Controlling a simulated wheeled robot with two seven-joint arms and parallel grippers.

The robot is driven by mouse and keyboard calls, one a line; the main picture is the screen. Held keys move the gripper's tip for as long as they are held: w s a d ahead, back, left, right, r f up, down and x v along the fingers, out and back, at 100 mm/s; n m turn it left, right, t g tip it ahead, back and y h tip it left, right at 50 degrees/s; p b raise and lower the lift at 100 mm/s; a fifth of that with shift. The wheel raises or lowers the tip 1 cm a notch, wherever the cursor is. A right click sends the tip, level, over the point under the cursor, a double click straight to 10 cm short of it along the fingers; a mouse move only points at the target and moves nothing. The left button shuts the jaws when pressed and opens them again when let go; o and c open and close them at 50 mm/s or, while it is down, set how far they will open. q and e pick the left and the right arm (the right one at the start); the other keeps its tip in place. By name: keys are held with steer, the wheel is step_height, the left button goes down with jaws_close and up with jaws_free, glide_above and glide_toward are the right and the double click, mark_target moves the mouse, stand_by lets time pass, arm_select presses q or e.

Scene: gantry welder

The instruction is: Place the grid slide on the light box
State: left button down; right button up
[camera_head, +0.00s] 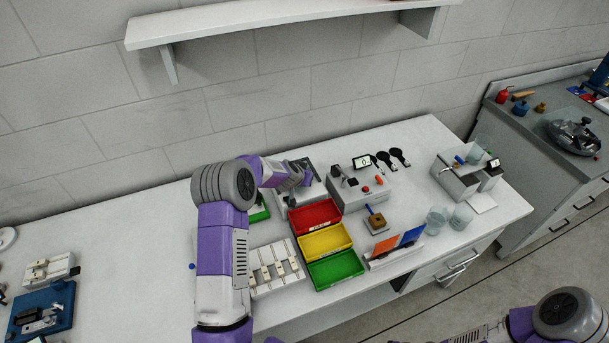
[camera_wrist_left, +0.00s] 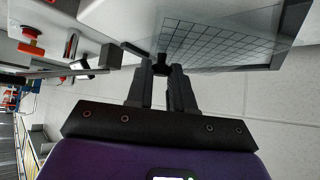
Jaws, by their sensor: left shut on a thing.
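The grid slide (camera_wrist_left: 212,42) is a clear plate with dark grid lines, at the top of the left wrist view. My left gripper (camera_wrist_left: 164,75) is shut on its small black grip at the slide's near edge. In the head view my left gripper (camera_head: 297,178) is over the back of the bench, behind the coloured bins. The slide is too small or hidden to make out there. A pale box (camera_head: 313,194) under the gripper may be the light box, partly covered by my arm. I cannot tell whether the slide touches it.
Red (camera_head: 314,214), yellow (camera_head: 324,241) and green (camera_head: 335,268) bins stand in front of the gripper. A grey-white device (camera_head: 362,193) with a red button is close on the right. A white slotted rack (camera_head: 273,267) is front left.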

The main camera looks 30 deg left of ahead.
arm_select(q)
steer(key=shift+f, duration=0.1)
steer(key=c, duration=0.9)
jaws_free()
